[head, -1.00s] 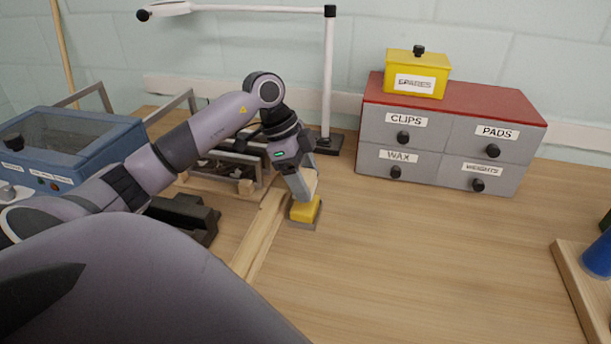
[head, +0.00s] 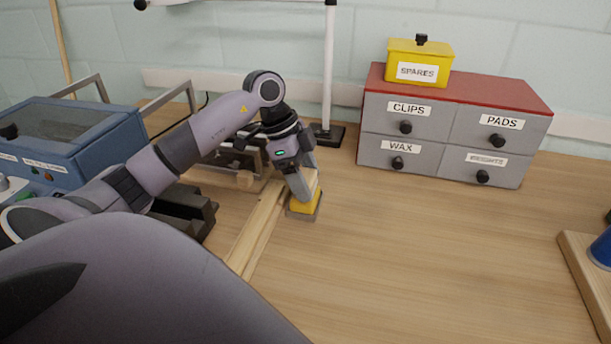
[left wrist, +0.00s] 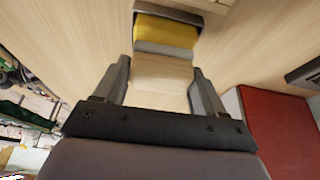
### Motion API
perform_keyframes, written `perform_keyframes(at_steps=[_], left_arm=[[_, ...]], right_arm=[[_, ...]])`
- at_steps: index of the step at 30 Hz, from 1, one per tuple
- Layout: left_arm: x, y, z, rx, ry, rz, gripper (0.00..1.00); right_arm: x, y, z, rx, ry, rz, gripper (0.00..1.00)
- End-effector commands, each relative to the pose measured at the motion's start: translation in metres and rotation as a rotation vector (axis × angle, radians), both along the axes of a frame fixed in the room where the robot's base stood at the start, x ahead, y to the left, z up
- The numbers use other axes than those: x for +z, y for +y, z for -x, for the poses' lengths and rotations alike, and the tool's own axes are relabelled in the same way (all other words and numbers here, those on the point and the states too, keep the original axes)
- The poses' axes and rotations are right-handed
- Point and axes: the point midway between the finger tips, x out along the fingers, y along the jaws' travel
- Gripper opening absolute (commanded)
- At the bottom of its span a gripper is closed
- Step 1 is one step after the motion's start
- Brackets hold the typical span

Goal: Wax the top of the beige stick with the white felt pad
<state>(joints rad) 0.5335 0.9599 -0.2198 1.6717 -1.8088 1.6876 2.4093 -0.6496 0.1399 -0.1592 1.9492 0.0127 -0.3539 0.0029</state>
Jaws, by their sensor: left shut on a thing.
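My left gripper (head: 304,184) is shut on a pale wooden block, which shows between its fingers in the left wrist view (left wrist: 160,72). A light grey-white strip (left wrist: 162,50), which looks like the felt pad's face, lies at the block's far end. Right beyond it is a yellow block (left wrist: 166,31) in a grey holder (left wrist: 172,11). The yellow block also shows on the table under my gripper in the head view (head: 302,208). I cannot tell whether felt and yellow touch. A beige wooden stick (head: 251,236) lies on the table just left of them.
A grey drawer cabinet (head: 430,159) with a red top stands at the back right, with a yellow spares box (head: 419,70) on it. A lamp post (head: 329,80) stands behind my gripper. A blue machine (head: 95,140) is at left. The table's middle right is clear.

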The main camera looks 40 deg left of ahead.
Motion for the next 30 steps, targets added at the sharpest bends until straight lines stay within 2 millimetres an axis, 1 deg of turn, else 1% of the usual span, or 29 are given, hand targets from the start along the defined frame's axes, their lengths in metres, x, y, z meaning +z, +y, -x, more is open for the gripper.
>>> perform_keyframes(at_steps=[30], left_arm=[[-0.01,0.0,0.0,0.0,0.0,0.0,0.46]], right_arm=[[-0.004,0.0,0.0,0.0,0.0,0.0,0.43]])
